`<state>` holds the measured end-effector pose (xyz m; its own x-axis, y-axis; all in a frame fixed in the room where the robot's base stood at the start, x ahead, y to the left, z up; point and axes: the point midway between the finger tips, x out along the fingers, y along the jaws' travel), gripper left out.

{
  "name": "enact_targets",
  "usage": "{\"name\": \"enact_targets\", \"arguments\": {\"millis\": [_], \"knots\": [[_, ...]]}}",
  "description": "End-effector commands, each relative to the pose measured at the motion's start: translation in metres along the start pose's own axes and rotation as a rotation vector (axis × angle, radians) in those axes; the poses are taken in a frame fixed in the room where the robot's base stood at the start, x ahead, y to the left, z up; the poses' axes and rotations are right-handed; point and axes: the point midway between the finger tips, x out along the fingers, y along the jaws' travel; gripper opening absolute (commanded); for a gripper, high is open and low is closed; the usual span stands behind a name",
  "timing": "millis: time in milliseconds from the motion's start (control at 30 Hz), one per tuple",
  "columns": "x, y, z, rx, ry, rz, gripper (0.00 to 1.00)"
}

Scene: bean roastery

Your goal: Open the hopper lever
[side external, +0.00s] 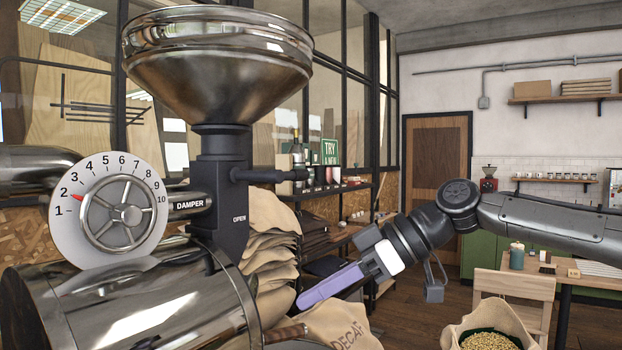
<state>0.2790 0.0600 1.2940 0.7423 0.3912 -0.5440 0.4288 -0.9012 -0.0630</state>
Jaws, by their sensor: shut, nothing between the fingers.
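The metal hopper (215,75) is a wide steel funnel on top of the roaster, at upper left. Below it is a black neck block (218,195) with the word OPEN low on its face. The hopper lever (268,175) is a dark bar that sticks out about level to the right from this block, above the OPEN label, with a thicker end. My gripper (302,301) has lilac fingers, shut and empty, pointing down and left. It is below and to the right of the lever, clear of it in the picture; the depth between them is hard to judge.
A damper dial (110,212) and the shiny roaster drum (135,305) fill the left. A wooden handle (286,333) juts from the drum's front. Stacked sacks (268,245) and a DECAF sack (338,322) lie behind my fingers. An open bean sack (490,325) stands lower right.

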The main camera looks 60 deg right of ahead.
Motion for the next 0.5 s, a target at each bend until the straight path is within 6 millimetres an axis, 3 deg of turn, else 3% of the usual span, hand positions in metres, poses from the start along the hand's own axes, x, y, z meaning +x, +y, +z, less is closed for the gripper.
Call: {"name": "enact_targets", "arguments": {"millis": [33,100,233,300,367,500], "knots": [[-0.006,0.02,-0.038,-0.005,0.083,0.016,0.0],[-0.019,0.047,-0.086,-0.026,0.205,0.041,0.0],[-0.056,0.114,-0.158,-0.058,0.412,0.135,0.0],[-0.081,0.153,-0.182,-0.063,0.501,0.198,0.0],[-0.102,0.186,-0.194,-0.053,0.558,0.253,0.0],[-0.139,0.25,-0.191,0.006,0.614,0.365,0.0]]}}
